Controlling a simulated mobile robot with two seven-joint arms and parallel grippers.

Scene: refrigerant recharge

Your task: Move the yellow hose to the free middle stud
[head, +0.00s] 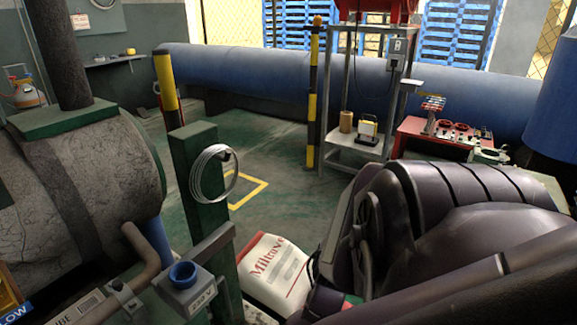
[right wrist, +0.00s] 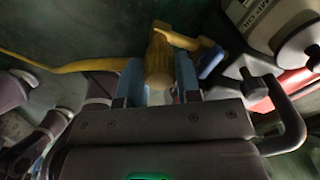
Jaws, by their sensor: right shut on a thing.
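In the right wrist view, the yellow hose (right wrist: 85,66) runs in from the left to a yellow end fitting (right wrist: 159,62). My right gripper (right wrist: 159,82) has its two blue-tipped fingers on either side of this fitting and is shut on it. A yellow piece extends from the top of the fitting to the right, near a blue handle-like part (right wrist: 211,62). I cannot tell whether the hose end is attached to anything. The middle stud cannot be made out in either view. The yellow hose and my right gripper do not show in the head view. My left gripper is not in view.
A red bench (head: 415,140) with red knobs stands at the right, beside a grey shelf frame (head: 363,155). A green post (head: 200,175) with a wire coil and a white sack (head: 268,270) are nearer. In the wrist view, a pale round device (right wrist: 290,40) is close at the right.

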